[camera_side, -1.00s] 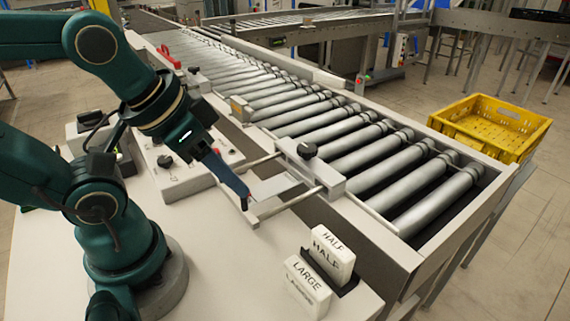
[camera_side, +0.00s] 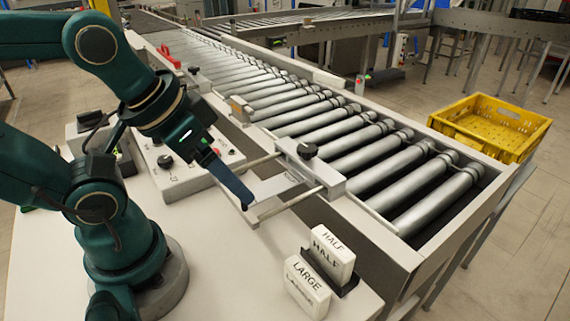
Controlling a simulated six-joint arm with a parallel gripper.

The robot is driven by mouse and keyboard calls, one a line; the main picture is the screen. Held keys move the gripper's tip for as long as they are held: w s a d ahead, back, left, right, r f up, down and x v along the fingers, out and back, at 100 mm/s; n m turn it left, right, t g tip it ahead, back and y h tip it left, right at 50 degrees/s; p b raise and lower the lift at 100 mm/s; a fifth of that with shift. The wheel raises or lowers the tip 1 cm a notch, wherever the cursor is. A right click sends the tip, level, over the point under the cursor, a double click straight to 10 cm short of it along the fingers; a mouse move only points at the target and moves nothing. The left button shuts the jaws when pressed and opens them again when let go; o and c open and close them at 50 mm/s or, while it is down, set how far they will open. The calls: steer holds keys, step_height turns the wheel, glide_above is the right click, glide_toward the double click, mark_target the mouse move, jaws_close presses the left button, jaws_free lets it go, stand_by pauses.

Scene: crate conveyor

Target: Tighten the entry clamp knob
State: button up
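A round black knob (camera_side: 306,150) sits on top of a grey clamp block (camera_side: 318,170) at the near side of the roller conveyor. Two metal rods run from the block toward a bar at the lower left, with a flat plate between them. My gripper (camera_side: 246,205) points down at the outer end of these rods, left of the knob and apart from it. Its blue fingers overlap in this side view, so their opening is hidden. Nothing shows held at the tips, and I cannot tell if they touch the bar.
A control box (camera_side: 180,175) with a black knob and buttons stands behind my gripper. White HALF (camera_side: 333,251) and LARGE (camera_side: 306,286) blocks stand at the front. Another small black knob (camera_side: 193,70) is farther along the rail. A yellow crate (camera_side: 492,125) is beyond the rollers.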

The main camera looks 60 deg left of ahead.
steer(key=w+a+r+n+g, duration=0.2)
steer(key=w+r+n, duration=0.8)
steer(key=n+g, duration=0.3)
steer(key=n, duration=0.2)
glide_above(307, 147)
step_height(307, 147, down, 10)
steer(key=shift+w+d+r, duration=0.1)
steer(key=shift+r, duration=0.15)
steer(key=shift+f, duration=2.85)
jaws_close()
